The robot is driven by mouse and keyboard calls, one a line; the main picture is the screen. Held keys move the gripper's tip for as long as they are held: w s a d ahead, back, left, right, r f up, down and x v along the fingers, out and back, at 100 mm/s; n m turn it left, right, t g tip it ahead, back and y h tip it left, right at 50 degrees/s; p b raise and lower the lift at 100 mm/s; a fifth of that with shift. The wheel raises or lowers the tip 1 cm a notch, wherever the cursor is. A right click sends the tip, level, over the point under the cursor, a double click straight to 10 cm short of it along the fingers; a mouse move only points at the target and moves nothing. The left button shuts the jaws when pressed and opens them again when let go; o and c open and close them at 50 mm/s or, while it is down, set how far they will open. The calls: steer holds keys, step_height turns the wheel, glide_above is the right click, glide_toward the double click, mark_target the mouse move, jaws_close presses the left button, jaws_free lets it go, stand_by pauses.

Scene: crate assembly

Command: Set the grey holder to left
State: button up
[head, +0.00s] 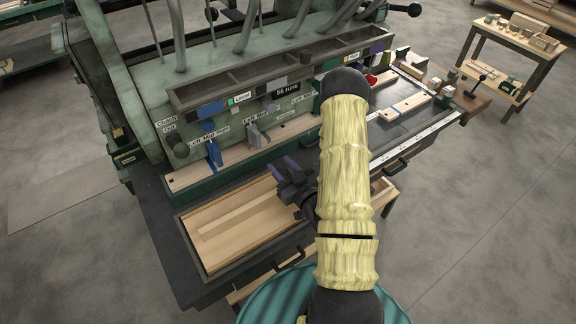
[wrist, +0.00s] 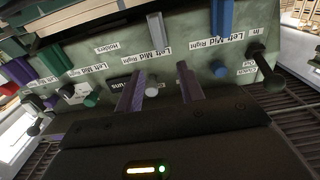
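The grey holder (head: 258,134) stands on the wooden strip at the foot of the green machine panel, below a Left/Mid/Right label. In the wrist view, which is upside down, the grey holder (wrist: 157,28) shows at the top middle. I cannot tell exactly which label word it lines up with. My gripper (head: 290,181) has purple fingers and is over the right part of the wooden tray, in front of and apart from the holder. In the wrist view my gripper (wrist: 161,78) is open with nothing between its fingers.
A blue holder (head: 214,152) stands on the strip to the left of the grey one. The shallow wooden tray (head: 195,235) lies in front. A shelf (head: 265,75) overhangs the panel, with a "56 runs" sign (head: 286,89) below it. My arm hides part of the bench's right side.

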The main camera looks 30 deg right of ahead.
steer(key=s, duration=0.1)
steer(key=s+p, duration=0.2)
steer(key=shift+d, duration=0.25)
steer(key=shift+w, duration=0.1)
steer(key=w+a+r+n+g, duration=0.1)
steer(key=w+a+n+g, duration=0.2)
steer(key=g, duration=0.5)
steer(key=s+a+r+m+g+h, duration=0.1)
steer(key=s+a+r+m+g, duration=0.1)
steer(key=s+r, duration=0.3)
steer(key=s+a+r+m+g+h, duration=0.1)
steer(key=s+a+r+g, duration=0.3)
steer(key=s, duration=0.4)
step_height(320, 180, up, 3)
steer(key=shift+s+f+m+g+h, duration=0.2)
steer(key=shift+m+g+h, duration=0.1)
steer(key=shift+m+g, duration=0.4)
